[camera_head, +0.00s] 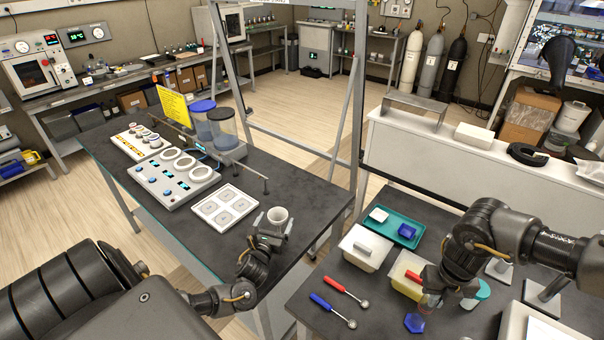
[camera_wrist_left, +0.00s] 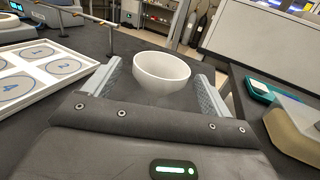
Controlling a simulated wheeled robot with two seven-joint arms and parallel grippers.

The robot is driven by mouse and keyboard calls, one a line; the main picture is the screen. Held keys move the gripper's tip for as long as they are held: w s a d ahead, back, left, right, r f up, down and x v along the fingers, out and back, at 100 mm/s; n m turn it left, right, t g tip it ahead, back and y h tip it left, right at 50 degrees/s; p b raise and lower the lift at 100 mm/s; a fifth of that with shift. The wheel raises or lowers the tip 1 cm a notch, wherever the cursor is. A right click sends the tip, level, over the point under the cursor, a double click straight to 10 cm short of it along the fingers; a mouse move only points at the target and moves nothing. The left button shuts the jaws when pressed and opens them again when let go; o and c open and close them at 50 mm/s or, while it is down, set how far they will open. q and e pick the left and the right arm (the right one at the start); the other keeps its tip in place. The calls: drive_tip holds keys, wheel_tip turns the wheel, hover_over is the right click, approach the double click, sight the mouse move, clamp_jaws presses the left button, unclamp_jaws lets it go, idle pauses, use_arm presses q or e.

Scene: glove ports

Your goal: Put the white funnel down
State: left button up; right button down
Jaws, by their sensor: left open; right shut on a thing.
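The white funnel (camera_head: 278,215) is near the right edge of the left dark table. In the left wrist view its round white bowl (camera_wrist_left: 162,71) is upright, with its lower part hard to make out. My left gripper (camera_head: 270,222) is open, with one finger on each side of the funnel; it also shows in the left wrist view (camera_wrist_left: 158,92). I cannot tell whether the funnel's bottom touches the table. My right gripper (camera_head: 428,296) is over the right table, shut on a clear piece that has a blue hexagonal foot (camera_head: 414,323).
A white tray with numbered round spots (camera_head: 224,208) lies left of the funnel. A thin metal rod (camera_head: 240,170) stands behind it. A gap separates the tables.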

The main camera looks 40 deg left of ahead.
use_arm(q)
drive_tip(key=shift+x, duration=0.95)
drive_tip(key=c, duration=1.1)
use_arm(e)
drive_tip(key=c, duration=1.5)
unclamp_jaws()
use_arm(q)
wheel_tip(320, 180, up, 10)
